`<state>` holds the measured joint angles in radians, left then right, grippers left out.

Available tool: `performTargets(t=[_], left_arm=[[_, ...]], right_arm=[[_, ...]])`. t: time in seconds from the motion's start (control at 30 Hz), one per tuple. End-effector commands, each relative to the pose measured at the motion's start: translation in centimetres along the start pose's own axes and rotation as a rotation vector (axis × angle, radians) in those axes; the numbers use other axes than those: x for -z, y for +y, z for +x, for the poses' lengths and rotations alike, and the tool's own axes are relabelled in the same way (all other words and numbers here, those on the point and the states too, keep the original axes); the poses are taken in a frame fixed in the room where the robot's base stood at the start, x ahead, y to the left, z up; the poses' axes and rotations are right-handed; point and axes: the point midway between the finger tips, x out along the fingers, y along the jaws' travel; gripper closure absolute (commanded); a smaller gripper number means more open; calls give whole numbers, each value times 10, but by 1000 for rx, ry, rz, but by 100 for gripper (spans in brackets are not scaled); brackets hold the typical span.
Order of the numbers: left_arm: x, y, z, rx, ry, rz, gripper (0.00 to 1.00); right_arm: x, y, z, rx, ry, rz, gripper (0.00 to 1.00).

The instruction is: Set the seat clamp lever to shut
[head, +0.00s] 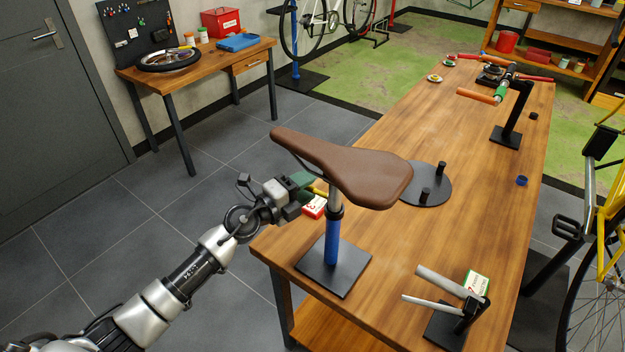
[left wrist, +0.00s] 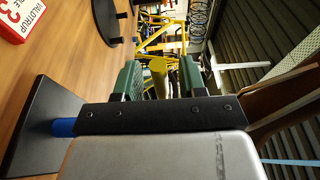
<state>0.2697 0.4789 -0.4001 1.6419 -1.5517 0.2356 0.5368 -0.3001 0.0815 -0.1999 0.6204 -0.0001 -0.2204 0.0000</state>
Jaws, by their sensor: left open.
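The brown saddle (head: 345,165) sits on a seat post in a blue tube (head: 332,240), which stands upright on a black base plate (head: 333,267) at the near end of the workbench. A dark clamp collar (head: 335,213) is around the post above the blue tube. A yellow lever (head: 318,191) sticks out left of the post below the saddle. My left gripper (head: 307,186) is open at the lever, on the left of the post. In the left wrist view its green fingers (left wrist: 157,80) stand apart with something yellow between them. I cannot tell whether they touch it. The right gripper is not in view.
A red-and-white box (head: 313,208) lies left of the post. A black round stand (head: 427,185) is behind it. A lever stand (head: 462,313) and a green-and-white box (head: 477,283) are at the near right. The bench's middle is mostly clear.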

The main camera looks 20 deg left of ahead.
Motion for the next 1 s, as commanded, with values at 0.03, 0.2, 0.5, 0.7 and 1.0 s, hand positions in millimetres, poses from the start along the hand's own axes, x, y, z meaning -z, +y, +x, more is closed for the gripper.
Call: performTargets(t=[0.03,0.2,0.5,0.7,1.0], left_arm=[[-1,0,7,2,-1,-1,59],[-1,0,20,1,-2,0,59],[0,0,22,0,-1,0,59],[0,0,22,0,-2,0,88],[0,0,22,0,-2,0,100]], right_arm=[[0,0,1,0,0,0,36],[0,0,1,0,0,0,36],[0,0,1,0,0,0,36],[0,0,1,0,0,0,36],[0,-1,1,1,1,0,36]])
